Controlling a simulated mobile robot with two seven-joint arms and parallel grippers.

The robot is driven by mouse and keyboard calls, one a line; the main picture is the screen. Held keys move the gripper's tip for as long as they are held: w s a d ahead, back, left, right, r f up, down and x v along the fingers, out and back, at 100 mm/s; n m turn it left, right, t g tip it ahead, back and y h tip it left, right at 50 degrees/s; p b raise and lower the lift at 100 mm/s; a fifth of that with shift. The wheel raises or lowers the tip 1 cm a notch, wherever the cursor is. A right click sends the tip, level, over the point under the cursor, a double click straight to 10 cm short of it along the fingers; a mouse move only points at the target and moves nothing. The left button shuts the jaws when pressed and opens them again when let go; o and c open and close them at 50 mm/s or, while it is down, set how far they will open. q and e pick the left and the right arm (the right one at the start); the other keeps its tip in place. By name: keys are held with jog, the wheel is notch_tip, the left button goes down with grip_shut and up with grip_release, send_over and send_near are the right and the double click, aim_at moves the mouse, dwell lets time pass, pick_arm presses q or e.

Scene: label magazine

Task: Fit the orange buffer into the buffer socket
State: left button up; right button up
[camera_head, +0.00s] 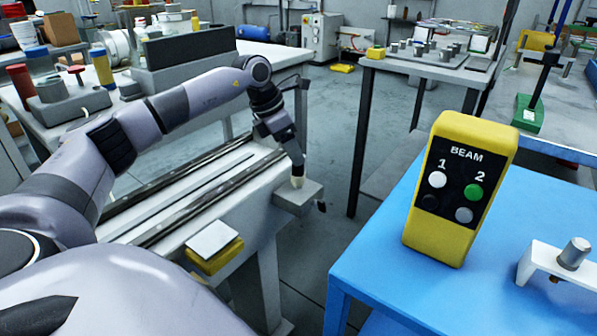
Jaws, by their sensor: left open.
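My left gripper (296,172) points down over a grey block (299,200) at the near right end of a rail bench. It is open. Its fingertips are close above or at the block's top, by a small pale piece; I cannot tell whether they touch it. I cannot make out the orange buffer in this view. A small dark piece (321,207) shows at the block's right end; I cannot tell whether it is the buffer socket. My right gripper is not in view.
The rail bench (190,195) has a yellow block with a pale top (213,243) at its near edge. A yellow BEAM box (460,188) and a white bracket (560,268) stand on the blue table (370,250). Open floor (325,110) lies behind.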

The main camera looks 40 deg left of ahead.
pick_arm(q)
jog(key=x, duration=0.4)
jog(key=shift+w+d+f+b, duration=0.1)
jog(key=shift+d+f+b, duration=0.05)
jog(key=shift+b, duration=0.15)
grip_shut()
notch_tip(320, 180, up, 20)
jog(key=p, duration=0.4)
notch_tip(320, 180, down, 10)
jog(key=n+y+p, duration=0.1)
jog(key=n+p, duration=0.2)
jog(key=n+y+p, duration=0.1)
jog(key=n+p, duration=0.2)
jog(key=shift+f+y, duration=0.2)
jog(key=shift+y, duration=0.1)
jog(key=shift+f+n+t, duration=0.25)
jog(key=shift+n+t, duration=0.05)
